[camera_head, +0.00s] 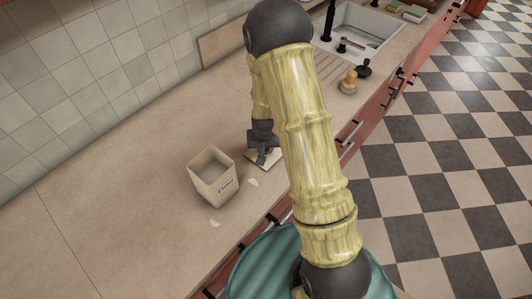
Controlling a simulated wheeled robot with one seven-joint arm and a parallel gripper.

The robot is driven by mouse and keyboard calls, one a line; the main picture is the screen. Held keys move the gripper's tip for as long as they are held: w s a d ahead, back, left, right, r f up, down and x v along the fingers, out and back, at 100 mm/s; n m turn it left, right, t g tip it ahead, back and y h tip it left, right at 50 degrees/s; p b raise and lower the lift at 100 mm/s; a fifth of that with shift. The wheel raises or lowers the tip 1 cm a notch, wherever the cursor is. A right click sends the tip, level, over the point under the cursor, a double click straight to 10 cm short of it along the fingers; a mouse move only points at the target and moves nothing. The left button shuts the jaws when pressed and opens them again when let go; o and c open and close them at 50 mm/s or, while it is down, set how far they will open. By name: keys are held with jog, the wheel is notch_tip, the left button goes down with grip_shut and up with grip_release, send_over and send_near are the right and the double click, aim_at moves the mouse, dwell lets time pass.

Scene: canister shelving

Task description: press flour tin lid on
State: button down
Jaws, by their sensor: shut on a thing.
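The flour tin (212,178) is a cream, square box marked "Flour". It stands upright on the counter with its top open. A cream, flat square lid (254,163) is just to the right of the tin, at my gripper (263,158). My gripper is shut on the lid, beside the tin and apart from its rim. My yellow arm hides part of the lid and the counter behind it. Whether the lid touches the counter, I cannot tell.
Small pale scraps (215,224) lie in front of the tin. The beige counter (110,215) is clear to the left. A tiled wall (90,80) runs behind. A sink (360,35) and a wooden-handled brush (348,83) are further along the counter.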

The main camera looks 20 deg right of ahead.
jog(key=shift+r+p, duration=1.25)
jog(key=shift+r, duration=0.6)
jog(key=shift+d, duration=0.1)
